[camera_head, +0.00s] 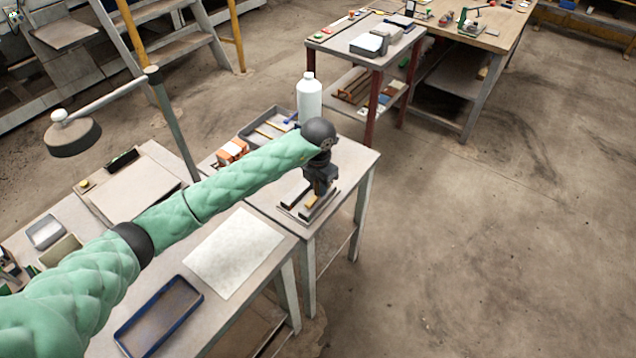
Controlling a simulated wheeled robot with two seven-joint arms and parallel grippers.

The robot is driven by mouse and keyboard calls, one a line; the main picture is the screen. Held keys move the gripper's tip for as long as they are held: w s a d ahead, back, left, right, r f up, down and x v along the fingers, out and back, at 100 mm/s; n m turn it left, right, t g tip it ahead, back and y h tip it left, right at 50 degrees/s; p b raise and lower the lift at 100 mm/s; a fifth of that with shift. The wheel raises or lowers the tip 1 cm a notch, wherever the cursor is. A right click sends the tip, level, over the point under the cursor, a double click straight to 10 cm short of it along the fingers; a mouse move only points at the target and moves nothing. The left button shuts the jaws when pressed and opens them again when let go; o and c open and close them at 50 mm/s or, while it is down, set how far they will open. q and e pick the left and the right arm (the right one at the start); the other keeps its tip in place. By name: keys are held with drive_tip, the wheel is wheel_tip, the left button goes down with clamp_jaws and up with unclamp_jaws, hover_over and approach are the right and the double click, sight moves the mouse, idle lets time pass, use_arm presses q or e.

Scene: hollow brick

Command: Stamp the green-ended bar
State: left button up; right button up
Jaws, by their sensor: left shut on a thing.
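My left gripper (319,186) is at the end of the green-sleeved arm and points down over a small fixture (297,196) on the grey table. It is shut on a small dark thing, mostly hidden by the fingers; I cannot tell whether this is a stamp. A short tan bar (312,202) lies in the fixture just below the fingertips. I cannot tell whether it touches what is held. No green end can be made out on it. My right gripper is not in view.
A white bottle (309,100) stands behind the gripper, near a grey tray (258,132) and orange-and-white blocks (232,150). A paper sheet (234,252) and a blue-rimmed tray (158,316) lie on the nearer table. A lamp (73,133) stands at left. The floor at right is clear.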

use_arm(q)
drive_tip(key=shift+a, duration=0.1)
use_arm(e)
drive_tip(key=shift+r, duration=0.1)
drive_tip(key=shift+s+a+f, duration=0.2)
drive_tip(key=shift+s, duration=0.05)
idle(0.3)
use_arm(q)
drive_tip(key=shift+f+b, duration=0.25)
drive_tip(key=shift+b, duration=0.05)
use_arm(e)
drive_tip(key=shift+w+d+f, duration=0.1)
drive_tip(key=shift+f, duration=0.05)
use_arm(q)
drive_tip(key=shift+s+f+b, duration=0.1)
drive_tip(key=shift+f+b, duration=0.25)
drive_tip(key=shift+b, duration=0.2)
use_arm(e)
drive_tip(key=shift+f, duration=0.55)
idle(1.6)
use_arm(q)
drive_tip(key=shift+r+p, duration=0.8)
drive_tip(key=shift+r, duration=2.8)
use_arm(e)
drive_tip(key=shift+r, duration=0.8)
